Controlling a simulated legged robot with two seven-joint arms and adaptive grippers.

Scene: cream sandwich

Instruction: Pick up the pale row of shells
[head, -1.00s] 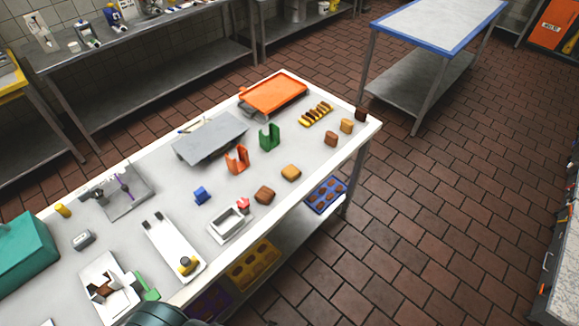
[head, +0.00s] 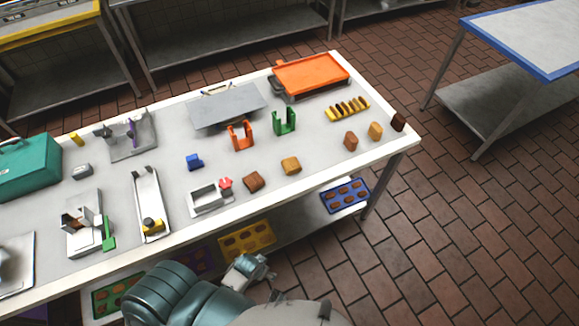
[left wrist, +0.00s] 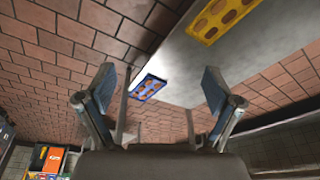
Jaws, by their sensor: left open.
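My left gripper (head: 258,268) is in front of the table's lower shelf, near the yellow tray (head: 247,240). In the left wrist view its two fingers (left wrist: 158,85) are spread with nothing between them. The yellow tray holds several brown pieces; it also shows in the left wrist view (left wrist: 214,20). A blue tray (head: 344,195) with several brown pieces lies farther right; it shows beyond the fingers in the left wrist view (left wrist: 148,87). A yellow rack (head: 347,109) with a row of dark pieces stands on the tabletop. I cannot tell which is the pale row of shells.
The white table (head: 300,190) carries an orange tray (head: 311,73), a grey plate (head: 228,107), orange (head: 240,135) and green holders (head: 284,121), and several brown blocks. A green tray (head: 118,296) lies on the lower shelf. Tiled floor is open at right.

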